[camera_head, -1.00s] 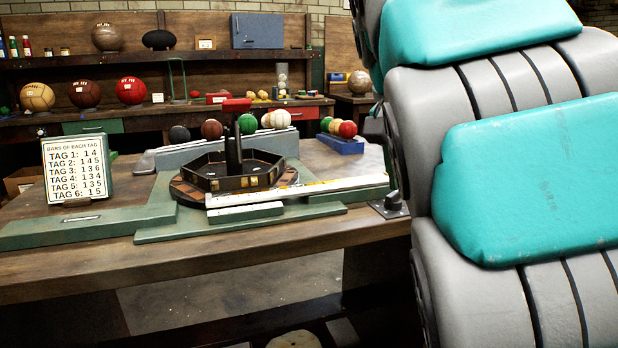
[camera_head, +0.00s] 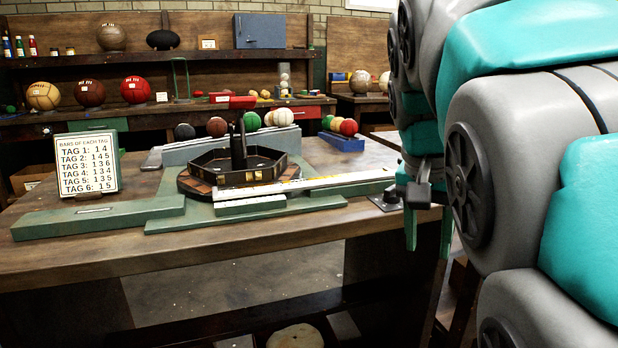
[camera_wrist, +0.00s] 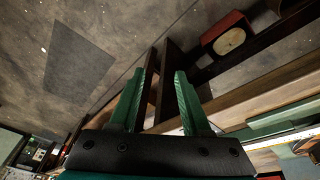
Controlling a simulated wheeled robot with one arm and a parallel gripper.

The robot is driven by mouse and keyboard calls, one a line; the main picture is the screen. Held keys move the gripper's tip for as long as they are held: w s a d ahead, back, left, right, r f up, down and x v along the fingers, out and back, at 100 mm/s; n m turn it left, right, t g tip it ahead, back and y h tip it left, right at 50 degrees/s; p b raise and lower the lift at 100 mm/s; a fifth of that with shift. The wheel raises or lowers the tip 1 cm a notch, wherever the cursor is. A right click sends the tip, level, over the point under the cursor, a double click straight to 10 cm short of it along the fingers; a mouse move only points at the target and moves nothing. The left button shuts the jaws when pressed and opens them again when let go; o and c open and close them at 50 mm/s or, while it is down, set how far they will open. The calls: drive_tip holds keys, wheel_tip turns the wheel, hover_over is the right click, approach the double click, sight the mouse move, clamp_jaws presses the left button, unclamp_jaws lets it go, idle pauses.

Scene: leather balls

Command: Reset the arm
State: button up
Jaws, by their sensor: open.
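My gripper (camera_head: 428,248) hangs at the right of the head view, with its green fingers pointing down. It is in front of the workbench's right end, clear of the turntable fixture. My grey and teal arm fills the right side and hides what is behind it. In the wrist view my gripper (camera_wrist: 166,78) shows two green fingers spread apart with nothing between them; floor and dark wooden beams lie beyond.
The workbench (camera_head: 60,265) carries an octagonal dark tray (camera_head: 215,172) on a green base, a white bar (camera_head: 310,184), a tag sign (camera_head: 88,165) and several coloured balls. A shelf with leather balls (camera_head: 89,92) stands behind. Open floor (camera_head: 230,295) shows below the bench.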

drive_tip(key=s+a+f+n+g+y, duration=0.2)
drive_tip(key=s+f+n, duration=0.4)
drive_tip(key=s+f, duration=1.6)
wheel_tip(320, 180, down, 4)
drive_tip(key=shift+s+a+r+n+g, duration=0.1)
drive_tip(key=shift+s+a+n+g, duration=0.25)
drive_tip(key=shift+g, duration=0.55)
drive_tip(key=shift+o, duration=0.2)
drive_tip(key=shift+d, duration=0.1)
